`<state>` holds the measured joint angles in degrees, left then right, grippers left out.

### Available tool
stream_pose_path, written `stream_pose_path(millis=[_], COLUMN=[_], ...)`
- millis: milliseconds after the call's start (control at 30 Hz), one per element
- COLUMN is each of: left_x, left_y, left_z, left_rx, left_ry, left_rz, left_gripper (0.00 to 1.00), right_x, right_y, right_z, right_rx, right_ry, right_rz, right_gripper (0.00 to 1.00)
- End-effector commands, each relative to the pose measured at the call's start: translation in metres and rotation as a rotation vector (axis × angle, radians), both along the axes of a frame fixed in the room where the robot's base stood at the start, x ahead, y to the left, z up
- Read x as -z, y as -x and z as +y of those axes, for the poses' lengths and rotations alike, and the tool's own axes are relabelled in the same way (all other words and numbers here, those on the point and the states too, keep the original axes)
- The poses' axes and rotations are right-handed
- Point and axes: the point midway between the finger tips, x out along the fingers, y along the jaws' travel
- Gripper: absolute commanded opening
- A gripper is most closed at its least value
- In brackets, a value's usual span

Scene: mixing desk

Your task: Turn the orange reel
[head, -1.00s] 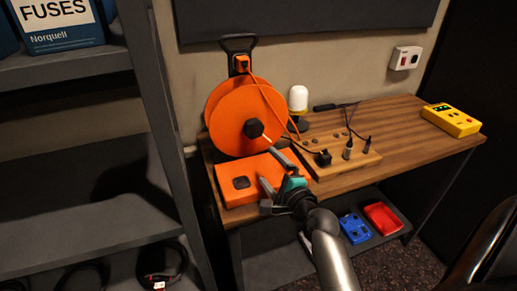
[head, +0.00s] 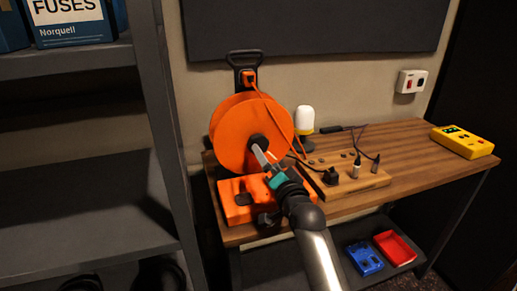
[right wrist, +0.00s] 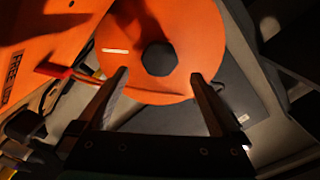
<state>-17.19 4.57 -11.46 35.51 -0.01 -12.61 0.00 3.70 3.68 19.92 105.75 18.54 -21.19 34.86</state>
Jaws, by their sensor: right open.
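The orange reel (head: 232,122) stands upright at the left end of the wooden desk, with a dark hub (head: 257,142) at its middle and an orange base box (head: 236,208) in front. In the right wrist view the reel's face (right wrist: 190,40) fills the upper middle, with the dark hub (right wrist: 159,58) and a pale line to its left. My right gripper (head: 262,162) is in front of the reel near the hub. In the right wrist view its open fingers (right wrist: 160,82) sit apart, below and to either side of the hub, with nothing between them. My left gripper is not in view.
A wooden board (head: 345,188) with plugs and cables lies right of the reel, with a white-topped lamp (head: 304,119) behind. A yellow box (head: 462,141) is at the desk's right end. A grey shelf unit (head: 165,130) stands close on the left. Blue and red trays (head: 396,247) are below.

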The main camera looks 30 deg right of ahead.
Motion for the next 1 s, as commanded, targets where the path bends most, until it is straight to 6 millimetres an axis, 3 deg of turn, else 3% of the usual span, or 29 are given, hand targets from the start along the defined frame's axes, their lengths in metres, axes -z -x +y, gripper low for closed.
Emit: stream_pose_path(millis=[300,500,1000], left_x=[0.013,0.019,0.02], left_y=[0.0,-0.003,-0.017], left_z=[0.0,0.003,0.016], left_rx=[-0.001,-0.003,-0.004], left_ry=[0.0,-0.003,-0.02], left_rz=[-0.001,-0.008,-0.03], left_gripper=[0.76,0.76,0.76], right_x=[0.001,0.001,0.0], right_y=[-0.049,-0.071,-0.082], right_z=[-0.012,-0.017,-0.02], right_rx=[-0.001,-0.001,-0.001], right_ry=[-0.001,-0.001,-0.001], right_rz=[-0.001,0.0,0.0], right_gripper=[1.0,1.0,1.0])
